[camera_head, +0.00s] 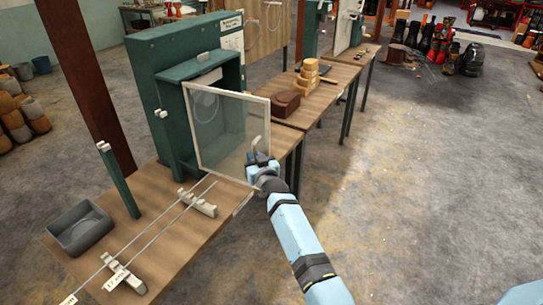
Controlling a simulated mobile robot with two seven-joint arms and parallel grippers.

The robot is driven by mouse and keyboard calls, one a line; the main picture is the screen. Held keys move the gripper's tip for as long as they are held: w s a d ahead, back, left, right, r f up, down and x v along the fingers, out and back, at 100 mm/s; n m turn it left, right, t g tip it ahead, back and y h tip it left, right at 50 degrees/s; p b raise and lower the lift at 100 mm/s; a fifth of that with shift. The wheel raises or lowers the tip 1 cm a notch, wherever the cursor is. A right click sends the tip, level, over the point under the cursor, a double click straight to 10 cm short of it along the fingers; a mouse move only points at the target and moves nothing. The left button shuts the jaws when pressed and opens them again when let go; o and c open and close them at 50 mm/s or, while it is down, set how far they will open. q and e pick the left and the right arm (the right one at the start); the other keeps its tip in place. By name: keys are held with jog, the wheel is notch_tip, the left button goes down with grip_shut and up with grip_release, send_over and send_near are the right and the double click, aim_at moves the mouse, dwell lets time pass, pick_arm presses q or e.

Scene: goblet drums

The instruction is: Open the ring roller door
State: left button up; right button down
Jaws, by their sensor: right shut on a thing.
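The ring roller door (225,131) is a clear panel in a pale frame. It stands swung out from the green ring roller machine (168,91), whose recess shows behind it. My right gripper (262,158) is at the door's right edge, by a pale curved handle (257,145), and is shut on it. The fingertips are small and partly hidden in this view. My right arm reaches in from the bottom right. My left gripper is not in view.
A grey tray (80,232) and long rods on metal supports (198,203) lie on the wooden bench in front of the machine. A green post (118,180) stands at the left. Brown blocks (284,104) sit on the bench beyond. The floor at right is clear.

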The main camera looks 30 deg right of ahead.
dwell(0.3)
jog(key=c, duration=1.1)
grip_release()
jog(key=shift+a, duration=0.1)
jog(key=shift+c, duration=0.2)
jog(key=shift+s, duration=0.1)
